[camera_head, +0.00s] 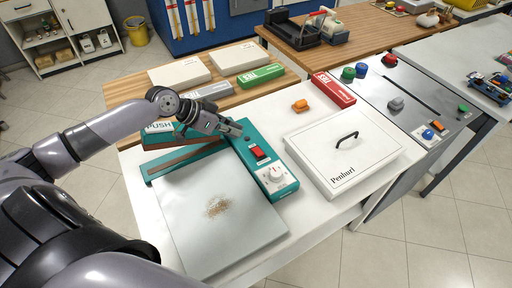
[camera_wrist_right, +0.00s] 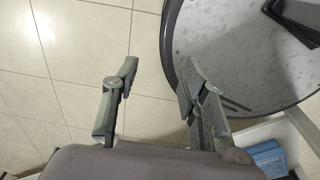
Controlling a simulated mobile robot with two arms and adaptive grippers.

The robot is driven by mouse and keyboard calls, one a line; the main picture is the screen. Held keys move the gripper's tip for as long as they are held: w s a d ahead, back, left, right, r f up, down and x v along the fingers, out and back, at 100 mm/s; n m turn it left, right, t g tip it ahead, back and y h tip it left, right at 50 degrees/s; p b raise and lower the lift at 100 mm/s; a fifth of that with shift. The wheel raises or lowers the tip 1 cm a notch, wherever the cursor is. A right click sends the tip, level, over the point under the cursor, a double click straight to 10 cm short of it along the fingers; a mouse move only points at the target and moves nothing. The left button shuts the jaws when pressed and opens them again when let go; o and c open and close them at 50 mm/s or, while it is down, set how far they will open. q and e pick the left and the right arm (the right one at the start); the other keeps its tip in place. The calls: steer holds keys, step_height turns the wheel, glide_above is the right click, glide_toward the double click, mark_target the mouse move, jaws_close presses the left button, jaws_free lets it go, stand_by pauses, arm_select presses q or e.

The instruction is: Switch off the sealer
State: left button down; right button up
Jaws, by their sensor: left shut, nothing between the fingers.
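The sealer (camera_head: 220,205) is a teal machine with a pale flat plate, on the white table. Its teal arm marked PUSH (camera_head: 165,136) is at its back left. A red switch (camera_head: 258,153) and a white dial (camera_head: 274,176) sit on its right-hand panel. Which way the switch is tipped is too small to tell. My left gripper (camera_head: 243,138) is shut and empty, with its tips just behind and left of the red switch, close above the panel. My right gripper (camera_wrist_right: 157,82) shows only in the right wrist view, open and empty above the floor.
A white box (camera_head: 343,150) with a black handle stands right of the sealer. An orange object (camera_head: 300,105) and a red box (camera_head: 334,89) lie behind it. A grey control table (camera_head: 400,95) with coloured buttons is at the right. A round table (camera_wrist_right: 235,50) shows in the right wrist view.

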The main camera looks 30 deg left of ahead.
arm_select(q)
steer(key=p+x, duration=0.2)
steer(key=x, duration=0.5)
steer(key=p, duration=0.1)
glide_above(258, 152)
steer(key=s, duration=0.2)
step_height(258, 152, down, 4)
steer(key=shift+d+f, duration=0.1)
steer(key=shift+d, duration=0.05)
steer(key=shift+f, duration=0.4)
steer(key=shift+d, duration=0.1)
arm_select(e)
steer(key=r, duration=0.1)
steer(key=w+r, duration=0.1)
steer(key=a+r, duration=0.1)
steer(key=shift+w+r, duration=0.25)
steer(key=shift+r, duration=0.1)
arm_select(q)
steer(key=shift+f, duration=0.1)
